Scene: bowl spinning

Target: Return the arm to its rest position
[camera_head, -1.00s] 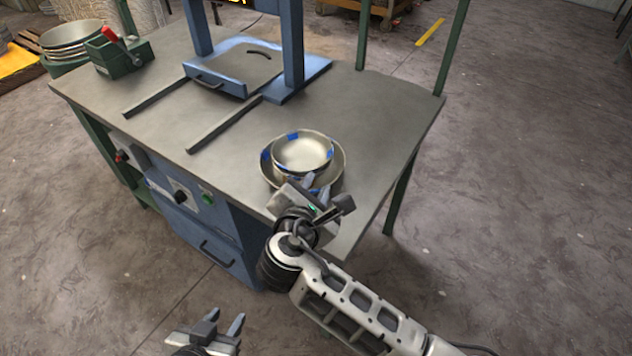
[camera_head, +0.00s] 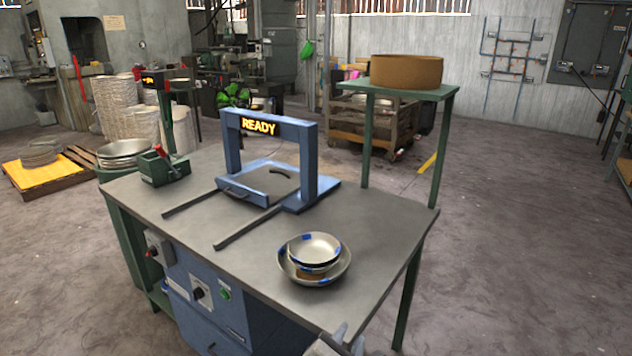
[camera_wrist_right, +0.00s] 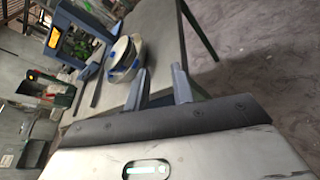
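My right gripper (camera_head: 342,338) shows only in part at the bottom edge of the head view, in front of the table's near edge and apart from the bowls. In the right wrist view my right gripper (camera_wrist_right: 162,88) has its two fingers apart with nothing between them. A small metal bowl (camera_head: 315,246) with blue marks is stacked in a larger metal bowl (camera_head: 336,272) near the table's front right corner. The stack also shows beyond the fingers in the wrist view. My left gripper is out of view.
The grey table (camera_head: 385,225) carries a blue press frame (camera_head: 312,165) with a lit READY sign and two rails. A green box (camera_head: 160,168) with a red handle stands at its left. A green stand (camera_head: 440,165) holds a brown round tub (camera_head: 407,72). Floor at right is clear.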

